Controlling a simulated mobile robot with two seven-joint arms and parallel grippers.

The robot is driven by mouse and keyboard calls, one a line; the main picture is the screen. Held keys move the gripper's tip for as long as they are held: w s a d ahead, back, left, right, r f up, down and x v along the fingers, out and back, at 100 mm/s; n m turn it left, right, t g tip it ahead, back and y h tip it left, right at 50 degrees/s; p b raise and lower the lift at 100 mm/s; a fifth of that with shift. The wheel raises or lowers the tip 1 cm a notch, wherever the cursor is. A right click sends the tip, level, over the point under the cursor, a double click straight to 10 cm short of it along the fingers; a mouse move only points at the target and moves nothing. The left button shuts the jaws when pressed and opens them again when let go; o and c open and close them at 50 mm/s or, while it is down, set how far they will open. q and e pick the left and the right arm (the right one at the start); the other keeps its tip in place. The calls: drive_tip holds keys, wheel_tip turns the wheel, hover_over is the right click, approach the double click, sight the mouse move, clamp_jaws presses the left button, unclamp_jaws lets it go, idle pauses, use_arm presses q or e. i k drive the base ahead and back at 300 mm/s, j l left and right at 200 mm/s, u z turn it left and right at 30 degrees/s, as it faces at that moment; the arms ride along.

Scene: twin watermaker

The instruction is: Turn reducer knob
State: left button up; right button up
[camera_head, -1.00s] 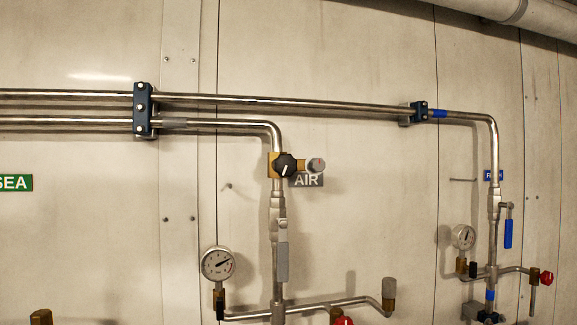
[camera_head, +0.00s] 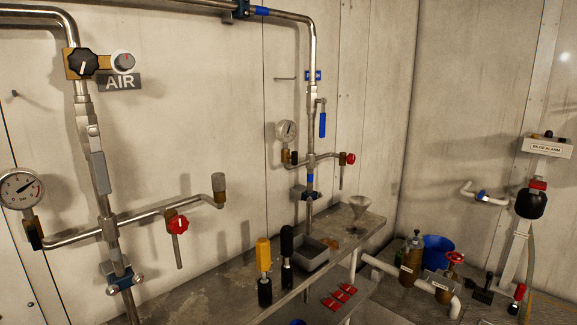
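The reducer knob (camera_head: 82,62) is a black round knob with a white pointer line, on a brass body on the AIR pipe at the upper left. A small grey dial (camera_head: 123,62) sits just right of it, above the AIR label (camera_head: 119,82). A pressure gauge (camera_head: 20,189) is on the same line at the lower left, partly cut by the picture edge. Neither of my grippers is in view.
A metal bench (camera_head: 215,300) runs along the wall with a yellow-handled tool (camera_head: 263,255), a black-handled tool, a grey tray (camera_head: 316,257) and a funnel (camera_head: 367,210). A red valve knob (camera_head: 178,225) juts from the pipe. A blue bucket (camera_head: 438,250) stands at right.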

sight(83, 61)
drive_tip(key=u, duration=1.45)
drive_tip(key=l+z, duration=0.2)
drive_tip(key=k, duration=0.05)
